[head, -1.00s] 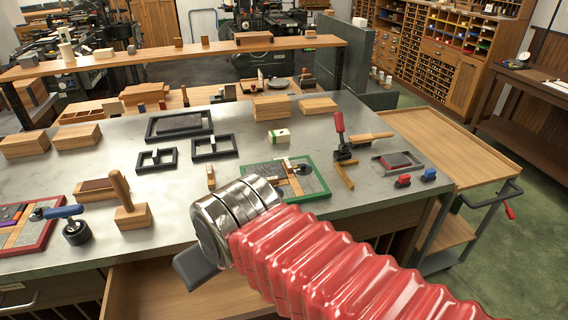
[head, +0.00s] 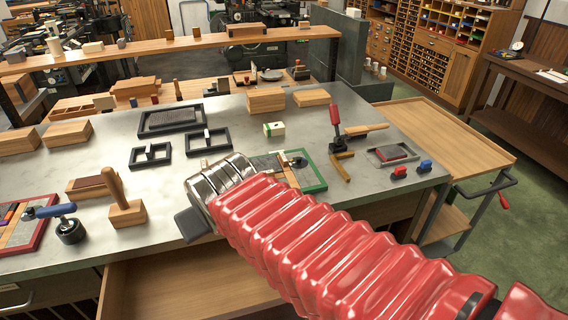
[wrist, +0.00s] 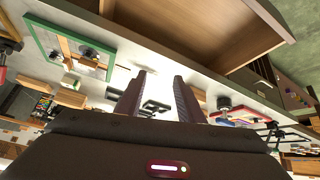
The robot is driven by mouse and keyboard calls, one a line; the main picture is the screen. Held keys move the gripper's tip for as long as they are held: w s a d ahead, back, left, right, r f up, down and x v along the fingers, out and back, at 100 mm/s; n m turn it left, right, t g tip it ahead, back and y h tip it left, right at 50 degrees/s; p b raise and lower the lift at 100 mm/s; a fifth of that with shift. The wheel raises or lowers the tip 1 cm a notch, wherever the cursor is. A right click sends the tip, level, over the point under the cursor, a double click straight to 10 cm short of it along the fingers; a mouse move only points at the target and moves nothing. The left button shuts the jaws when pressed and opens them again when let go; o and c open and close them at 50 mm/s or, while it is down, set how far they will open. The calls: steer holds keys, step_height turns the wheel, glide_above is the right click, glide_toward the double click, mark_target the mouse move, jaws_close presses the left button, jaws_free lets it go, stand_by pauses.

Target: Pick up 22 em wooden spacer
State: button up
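I cannot pick out the 22 em wooden spacer with certainty. Wooden strips (head: 288,174) lie inside the green-edged frame (head: 318,172), partly hidden by my wrist. The frame also shows at the upper left of the wrist view (wrist: 35,38). A small light piece (head: 204,163) shows just above my wrist, mostly hidden. My gripper (wrist: 160,75) is open over the bench, with bare grey surface between its fingers and no object visibly held. In the head view only a dark part of it (head: 190,225) shows, left of the metal wrist.
A wooden-handled block (head: 125,210) and a blue-handled roller (head: 67,228) stand left of my gripper. Black frames (head: 151,155) lie behind. A red-handled tool (head: 336,125) stands right. An open drawer (head: 180,285) juts out below the bench's front edge.

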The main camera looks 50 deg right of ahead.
steer(key=w+d+f+m+t+h, duration=0.2)
steer(key=w+d, duration=0.2)
steer(key=d, duration=0.9)
steer(key=w+d+f+m+t+h, duration=0.1)
steer(key=w+d+f+h, duration=0.2)
steer(key=d, duration=1.1)
steer(key=m+t, duration=0.1)
steer(key=t, duration=0.1)
glide_toward(283, 161)
steer(key=s+r, duration=0.2)
steer(key=r, duration=0.1)
steer(key=shift+d, duration=0.15)
steer(key=shift+w+y, duration=0.15)
steer(key=shift+y, duration=0.15)
steer(key=shift+x, duration=4.25)
